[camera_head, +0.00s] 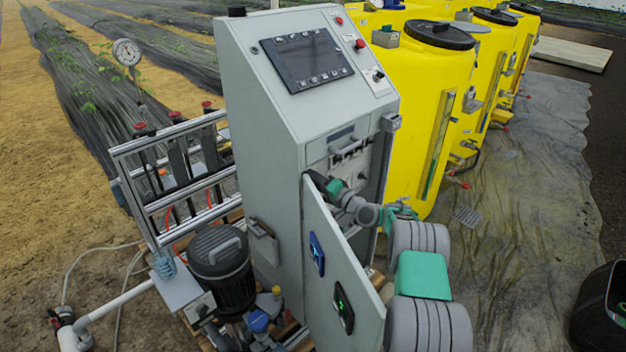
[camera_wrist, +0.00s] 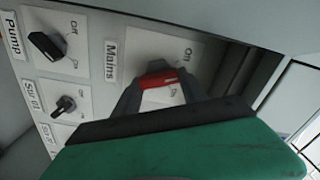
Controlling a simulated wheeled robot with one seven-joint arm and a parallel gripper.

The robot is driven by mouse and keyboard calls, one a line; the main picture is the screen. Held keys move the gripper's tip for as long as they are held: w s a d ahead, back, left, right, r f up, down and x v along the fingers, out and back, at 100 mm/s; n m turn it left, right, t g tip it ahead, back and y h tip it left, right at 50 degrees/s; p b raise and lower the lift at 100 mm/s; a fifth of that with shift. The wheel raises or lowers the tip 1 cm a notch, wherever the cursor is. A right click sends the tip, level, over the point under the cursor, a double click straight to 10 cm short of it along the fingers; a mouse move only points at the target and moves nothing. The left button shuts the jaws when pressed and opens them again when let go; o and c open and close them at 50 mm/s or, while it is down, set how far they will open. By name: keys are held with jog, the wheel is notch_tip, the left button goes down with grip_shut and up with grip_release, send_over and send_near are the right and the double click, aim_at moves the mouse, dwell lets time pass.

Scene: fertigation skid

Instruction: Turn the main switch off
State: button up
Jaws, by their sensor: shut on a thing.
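The main switch (camera_wrist: 156,79) has a red handle on a white plate marked "Mains", with "On" and "Off" lettering partly readable, in the wrist view. My gripper (camera_wrist: 160,90) is shut on the red handle, one dark finger on each side. The handle lies roughly crosswise in the picture; the gripper hides part of the plate. In the head view, my gripper (camera_head: 335,187) reaches into the open grey control cabinet (camera_head: 265,130), behind its door, and the switch is hidden there.
The open cabinet door (camera_head: 340,265) stands in front of and left of my arm. A black Pump switch (camera_wrist: 47,46) and a smaller stirrer switch (camera_wrist: 64,106) sit left of the main switch. Yellow tanks (camera_head: 430,90) stand right of the cabinet.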

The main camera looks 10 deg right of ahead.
jog(key=c, duration=0.6)
jog(key=shift+o, duration=0.2)
jog(key=n+b, duration=0.4)
jog(key=b, duration=0.5)
jog(key=shift+r, duration=0.1)
jog(key=o, duration=1.4)
jog(key=shift+c, duration=0.2)
jog(key=b+v, duration=0.1)
jog(key=v, duration=0.7)
jog(key=shift+b, duration=0.3)
